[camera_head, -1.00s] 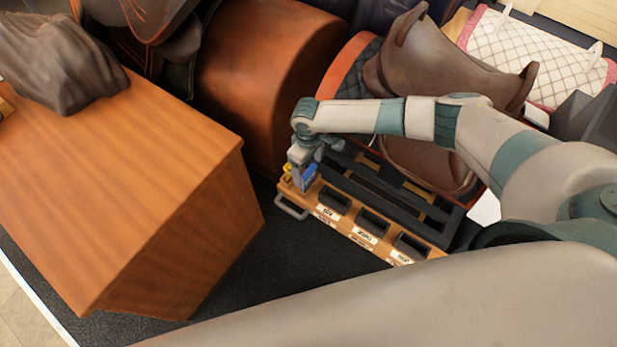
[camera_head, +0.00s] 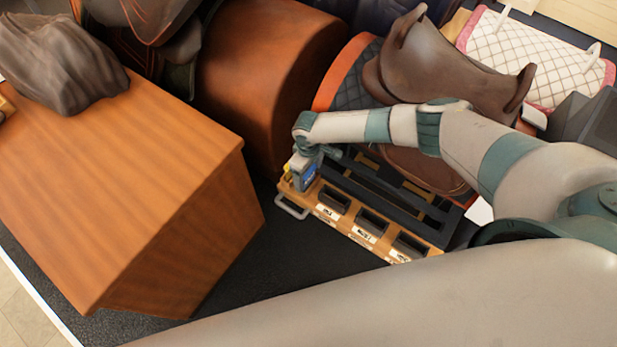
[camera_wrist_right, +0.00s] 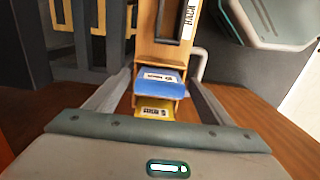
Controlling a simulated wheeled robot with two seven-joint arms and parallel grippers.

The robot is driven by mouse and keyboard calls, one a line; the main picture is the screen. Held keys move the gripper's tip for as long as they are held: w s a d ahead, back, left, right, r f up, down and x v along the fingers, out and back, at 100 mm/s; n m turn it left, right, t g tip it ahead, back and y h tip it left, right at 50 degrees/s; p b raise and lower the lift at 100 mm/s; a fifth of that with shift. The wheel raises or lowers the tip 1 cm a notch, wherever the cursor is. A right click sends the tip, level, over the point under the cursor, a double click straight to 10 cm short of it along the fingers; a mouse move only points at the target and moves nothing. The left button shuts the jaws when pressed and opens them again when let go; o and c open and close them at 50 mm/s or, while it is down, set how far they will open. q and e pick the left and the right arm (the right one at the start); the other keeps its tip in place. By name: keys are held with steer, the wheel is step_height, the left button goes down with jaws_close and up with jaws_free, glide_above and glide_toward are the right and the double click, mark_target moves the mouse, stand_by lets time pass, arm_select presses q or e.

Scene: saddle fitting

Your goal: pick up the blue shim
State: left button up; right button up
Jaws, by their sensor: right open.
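The blue shim (camera_wrist_right: 160,81) stands in the end of a wooden tray (camera_wrist_right: 157,48), with a white label facing up in the right wrist view. A yellow shim (camera_wrist_right: 154,110) is beside it, nearer my palm in that view. My right gripper (camera_wrist_right: 158,88) is open, with one finger on each side of the blue shim; I cannot tell whether they touch it. In the head view my right gripper (camera_head: 304,180) points down at the left end of the tray (camera_head: 352,236) and partly hides the blue shim (camera_head: 311,172). My left gripper is out of view.
The tray has several dark slots with labels and a metal handle (camera_head: 291,208). A dark slatted rack (camera_head: 385,192) is behind it. A wooden block (camera_head: 130,190) stands to the left, and a brown saddle (camera_head: 455,62) at the back right.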

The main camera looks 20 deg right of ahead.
steer(key=shift+f, duration=0.25)
steer(key=shift+c, duration=0.3)
steer(key=c, duration=1.1)
steer(key=shift+o, duration=0.2)
steer(key=shift+r, duration=0.15)
step_height(320, 180, up, 10)
steer(key=shift+f+b, duration=0.1)
steer(key=shift+b, duration=0.45)
